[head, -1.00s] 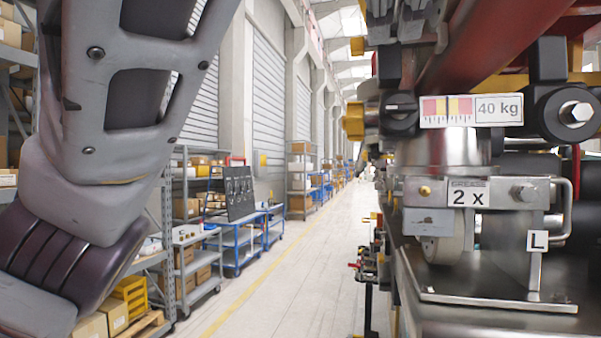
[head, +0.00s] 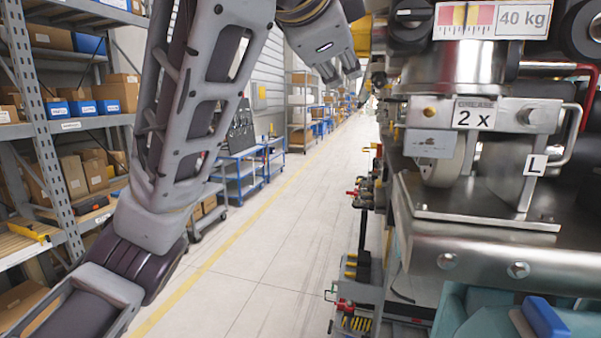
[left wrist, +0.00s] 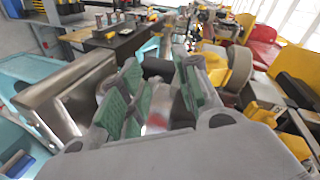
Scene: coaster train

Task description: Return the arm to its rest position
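My left arm (head: 195,110) crosses the left half of the head view. It bends over at the top, and its gripper (head: 344,74) hangs at the top centre, left of the machinery. In the left wrist view this gripper (left wrist: 160,88) has its green-padded fingers apart, with nothing seen held between them. My right arm and gripper are not in view.
Close on the right is the metal assembly with a "2 x" plate (head: 474,114) and a "40 kg" label (head: 523,19). Shelves (head: 50,160) with boxes stand at the left. Blue carts (head: 240,178) line the aisle, whose floor (head: 285,235) is clear.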

